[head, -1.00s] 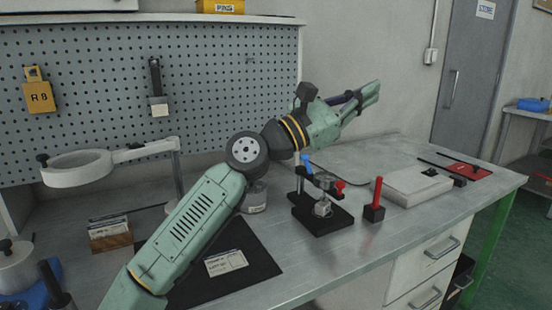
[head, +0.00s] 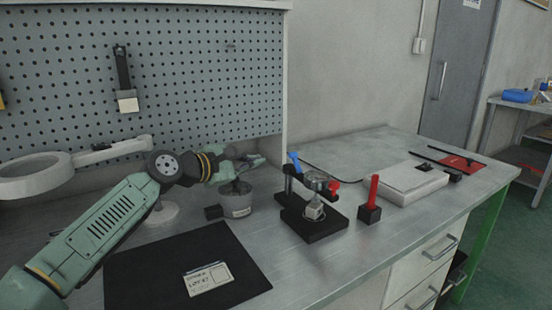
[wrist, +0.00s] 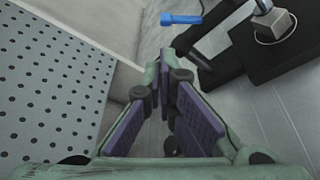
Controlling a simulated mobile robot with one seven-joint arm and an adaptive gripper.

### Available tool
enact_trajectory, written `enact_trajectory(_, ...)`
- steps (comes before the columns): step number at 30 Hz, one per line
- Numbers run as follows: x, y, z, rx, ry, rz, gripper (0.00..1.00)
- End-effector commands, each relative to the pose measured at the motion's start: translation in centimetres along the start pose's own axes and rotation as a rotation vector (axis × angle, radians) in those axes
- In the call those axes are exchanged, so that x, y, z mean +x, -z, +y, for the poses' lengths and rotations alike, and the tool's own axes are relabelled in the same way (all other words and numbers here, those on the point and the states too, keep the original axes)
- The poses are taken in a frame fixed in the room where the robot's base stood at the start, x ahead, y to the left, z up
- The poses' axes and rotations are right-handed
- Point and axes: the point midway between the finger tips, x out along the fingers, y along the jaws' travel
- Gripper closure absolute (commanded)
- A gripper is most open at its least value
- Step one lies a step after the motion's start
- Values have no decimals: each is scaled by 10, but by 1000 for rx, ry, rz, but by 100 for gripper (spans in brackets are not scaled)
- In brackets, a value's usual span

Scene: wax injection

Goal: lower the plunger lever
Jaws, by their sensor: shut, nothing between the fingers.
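A small clamp-like press on a black base (head: 313,223) stands mid-bench. A blue-handled lever (head: 294,162) tilts up at its left; I take this for the plunger lever, but cannot be sure. The blue handle also shows in the wrist view (wrist: 181,18), just beyond my fingertips. My gripper (head: 259,160) is left of the press, about level with the blue handle, above or behind the grey pot (head: 237,200). Its fingers are shut and empty, pointing right. They look apart from the handle. The wrist view shows the purple-padded fingers (wrist: 168,66) close up.
A red upright handle on a black block (head: 370,211) stands right of the press. A white flat box (head: 412,182) lies farther right. A black mat with a card (head: 150,270) lies in front of my arm. The pegboard (head: 200,70) is close behind.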

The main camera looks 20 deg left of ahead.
Motion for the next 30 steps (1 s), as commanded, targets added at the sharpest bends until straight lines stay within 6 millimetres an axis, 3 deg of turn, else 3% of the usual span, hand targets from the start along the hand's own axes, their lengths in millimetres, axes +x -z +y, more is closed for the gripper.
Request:
enact_trajectory(5, 16, -2, 1, -1, 2, -3, 100)
enact_trajectory(18, 88, -2, 2, -1, 0, -2, 100)
enact_trajectory(30, 100, 0, 0, -1, 0, -1, 100)
